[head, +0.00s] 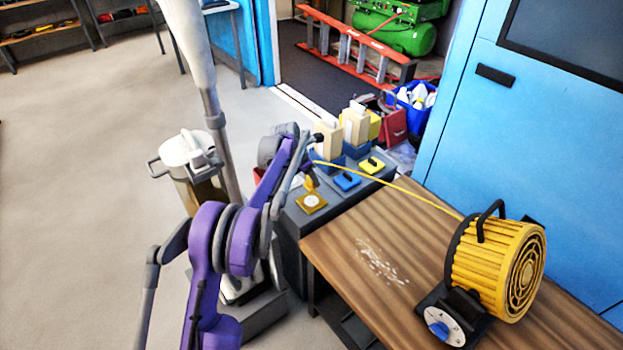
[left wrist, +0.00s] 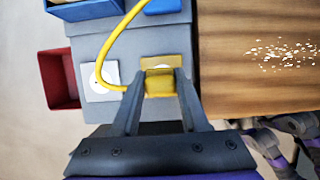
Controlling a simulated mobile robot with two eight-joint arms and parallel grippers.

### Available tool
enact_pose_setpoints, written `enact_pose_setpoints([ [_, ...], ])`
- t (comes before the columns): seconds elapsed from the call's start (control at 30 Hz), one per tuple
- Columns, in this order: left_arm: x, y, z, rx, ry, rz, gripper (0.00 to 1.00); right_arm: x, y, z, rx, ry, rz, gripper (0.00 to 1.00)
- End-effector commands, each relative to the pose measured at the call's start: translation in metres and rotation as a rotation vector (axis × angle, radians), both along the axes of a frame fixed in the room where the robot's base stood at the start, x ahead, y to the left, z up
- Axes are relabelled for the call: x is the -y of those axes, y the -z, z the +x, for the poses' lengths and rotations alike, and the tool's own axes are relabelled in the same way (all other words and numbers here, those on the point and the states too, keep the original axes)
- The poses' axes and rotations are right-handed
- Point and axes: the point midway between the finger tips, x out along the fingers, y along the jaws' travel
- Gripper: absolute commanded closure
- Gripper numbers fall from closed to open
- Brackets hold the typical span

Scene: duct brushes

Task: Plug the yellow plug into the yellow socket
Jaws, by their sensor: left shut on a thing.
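My left gripper (left wrist: 160,76) is shut on the yellow plug (left wrist: 160,86), which sits between its two fingers in the left wrist view. A yellow cord (left wrist: 103,58) runs from the plug, and in the head view it leads to the yellow heater (head: 497,267). The yellow socket (head: 311,203) lies on top of the dark grey box, with a pale round face. In the left wrist view its yellow plate (left wrist: 155,61) shows just beyond the plug, which hides part of it. I cannot tell whether plug and socket touch. My right gripper does not show.
On the grey box (head: 299,222) are a blue socket (head: 346,181) and another yellow one (head: 371,165). A white socket (left wrist: 100,80) lies left of the plug in the wrist view. The wooden bench (head: 375,230) adjoins the box. A red bin (left wrist: 60,80) is beside it.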

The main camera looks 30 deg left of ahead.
Motion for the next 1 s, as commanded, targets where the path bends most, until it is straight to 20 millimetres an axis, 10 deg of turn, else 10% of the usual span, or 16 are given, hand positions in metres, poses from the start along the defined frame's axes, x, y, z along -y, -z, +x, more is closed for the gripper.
enact_pose_setpoints([
  [1.0,0.001,0.058,0.0,-0.001,0.004,0.0,1.0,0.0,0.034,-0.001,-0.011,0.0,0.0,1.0],
])
